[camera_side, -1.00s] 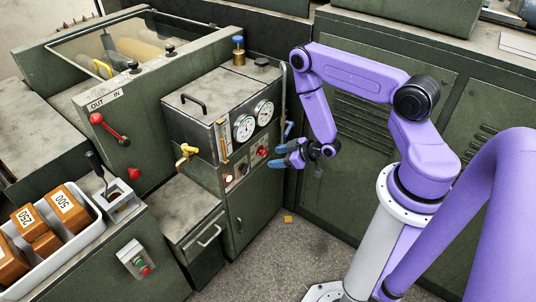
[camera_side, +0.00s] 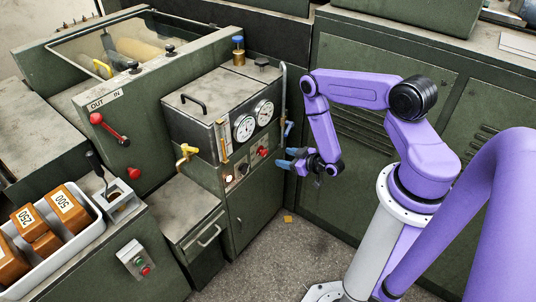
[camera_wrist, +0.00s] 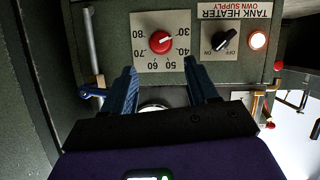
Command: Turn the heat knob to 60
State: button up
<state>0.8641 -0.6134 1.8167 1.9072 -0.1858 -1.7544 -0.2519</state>
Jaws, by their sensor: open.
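The red heat knob (camera_wrist: 160,42) sits on a pale dial plate (camera_wrist: 141,22) marked 30 to 80, which appears upside down in the wrist view. Its light mark seems to point toward the 30 side; the exact reading is hard to tell. In the side view the knob (camera_side: 262,152) is on the front panel of the green heater cabinet. My gripper (camera_wrist: 160,66) is open and empty, its blue fingers apart below the knob in the wrist view and not touching it. In the side view my gripper (camera_side: 279,158) hangs just right of the knob.
Beside the dial are a black ON/OFF switch (camera_wrist: 224,40) and a lit lamp (camera_wrist: 258,40) under a TANK HEATER label (camera_wrist: 232,12). A pipe (camera_wrist: 93,45) with a blue lever (camera_wrist: 93,91) runs along the panel's other side. Two gauges (camera_side: 244,127) sit above.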

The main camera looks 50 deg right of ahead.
aim_at(266, 153)
jog(key=x, duration=0.9)
jog(key=shift+w+f, duration=0.15)
jog(key=shift+w, duration=0.25)
jog(key=c, duration=1.1)
